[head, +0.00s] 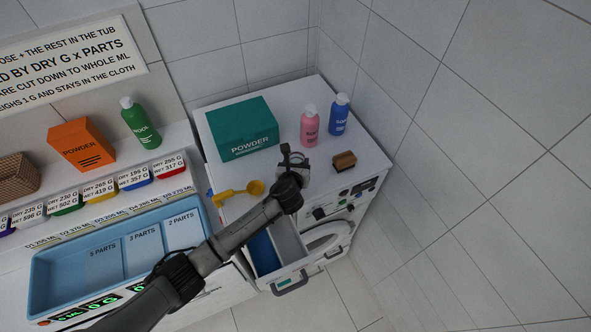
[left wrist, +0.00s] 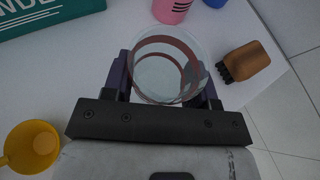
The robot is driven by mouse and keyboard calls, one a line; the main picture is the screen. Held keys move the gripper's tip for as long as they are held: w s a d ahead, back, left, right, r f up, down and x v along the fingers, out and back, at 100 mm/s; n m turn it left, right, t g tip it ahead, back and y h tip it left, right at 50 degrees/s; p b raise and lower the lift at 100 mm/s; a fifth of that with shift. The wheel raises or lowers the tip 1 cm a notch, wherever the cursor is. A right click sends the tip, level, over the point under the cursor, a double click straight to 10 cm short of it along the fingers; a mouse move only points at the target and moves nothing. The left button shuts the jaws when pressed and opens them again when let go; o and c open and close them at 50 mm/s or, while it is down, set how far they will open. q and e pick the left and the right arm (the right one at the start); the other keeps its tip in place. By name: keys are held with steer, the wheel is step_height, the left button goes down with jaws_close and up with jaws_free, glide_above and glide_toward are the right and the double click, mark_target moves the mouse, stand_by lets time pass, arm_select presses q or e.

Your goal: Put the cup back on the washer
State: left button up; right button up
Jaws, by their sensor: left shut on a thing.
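A clear cup (left wrist: 165,68) with a reddish band shows in the left wrist view. My left gripper (head: 293,162) is shut on it, one dark finger on each side (left wrist: 163,82). In the head view the cup is mostly hidden by the gripper. The white washer (head: 370,158) stands against the tiled wall, and the gripper and cup are over its top. I cannot tell whether the cup's base touches the top. The cup looks upright. My right gripper is not in view.
On the washer top are a green powder box (head: 242,130), a pink bottle (head: 310,127), a blue bottle (head: 339,116), a brown brush (head: 344,161) and a yellow scoop (head: 240,192). The washer's drawer (head: 290,245) is pulled out. A blue tub (head: 60,268) is at left.

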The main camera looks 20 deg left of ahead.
arm_select(q)
steer(key=shift+a+f, duration=0.25)
steer(key=shift+f, duration=1.9)
steer(key=shift+f, duration=0.15)
steer(key=o, duration=0.9)
steer(key=shift+o, duration=0.2)
steer(key=shift+r, duration=0.25)
steer(key=v, duration=1.2)
